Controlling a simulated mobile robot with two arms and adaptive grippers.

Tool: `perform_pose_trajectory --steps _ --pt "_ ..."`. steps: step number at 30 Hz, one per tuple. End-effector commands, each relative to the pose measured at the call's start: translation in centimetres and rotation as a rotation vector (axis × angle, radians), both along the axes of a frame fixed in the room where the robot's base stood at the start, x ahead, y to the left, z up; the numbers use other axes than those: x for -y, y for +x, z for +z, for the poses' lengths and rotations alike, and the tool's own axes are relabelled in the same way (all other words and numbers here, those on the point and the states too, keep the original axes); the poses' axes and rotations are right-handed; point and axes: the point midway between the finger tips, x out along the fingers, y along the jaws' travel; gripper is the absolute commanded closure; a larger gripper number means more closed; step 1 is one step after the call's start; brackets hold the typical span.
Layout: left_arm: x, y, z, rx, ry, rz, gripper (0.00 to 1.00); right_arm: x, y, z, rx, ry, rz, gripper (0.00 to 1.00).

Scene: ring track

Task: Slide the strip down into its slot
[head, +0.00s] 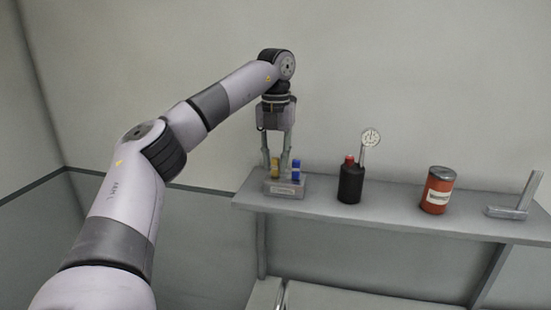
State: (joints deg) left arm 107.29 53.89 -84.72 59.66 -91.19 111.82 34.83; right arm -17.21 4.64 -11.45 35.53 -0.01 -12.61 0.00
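My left gripper (277,162) points down over a small grey holder (284,189) at the left end of the shelf. Its two fingers are apart, with a yellow piece (275,168) showing between their tips. I cannot tell whether they touch it. A second upright piece, blue (296,165) with yellow below, stands in the holder just right of the fingers. Which of these is the strip is unclear, and the slots are too small to make out. My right gripper is not in view.
The holder stands on a grey wall shelf (395,215). To its right are a dark bottle (350,184) with a red top, a round dial gauge (369,140) behind it, an orange-red can (437,190) and a metal angle piece (512,210). The shelf between them is clear.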

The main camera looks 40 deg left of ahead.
Motion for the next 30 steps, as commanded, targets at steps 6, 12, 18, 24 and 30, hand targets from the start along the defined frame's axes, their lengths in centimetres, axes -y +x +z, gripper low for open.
perform_pose_trajectory --steps 6,12,18,24,30 --pt "0.0 0.0 0.0 0.000 0.000 0.000 0.61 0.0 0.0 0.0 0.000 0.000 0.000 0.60" --pt "0.0 0.0 0.0 0.000 0.000 -0.001 0.61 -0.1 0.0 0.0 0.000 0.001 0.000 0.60" --pt "0.1 0.1 1.2 0.002 0.001 -0.001 0.61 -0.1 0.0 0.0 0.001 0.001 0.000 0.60" --pt "0.1 0.1 4.6 0.003 0.001 -0.002 0.61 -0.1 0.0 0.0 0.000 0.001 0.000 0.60" --pt "0.1 0.1 7.7 0.000 0.001 0.000 0.61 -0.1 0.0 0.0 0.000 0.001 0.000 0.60"
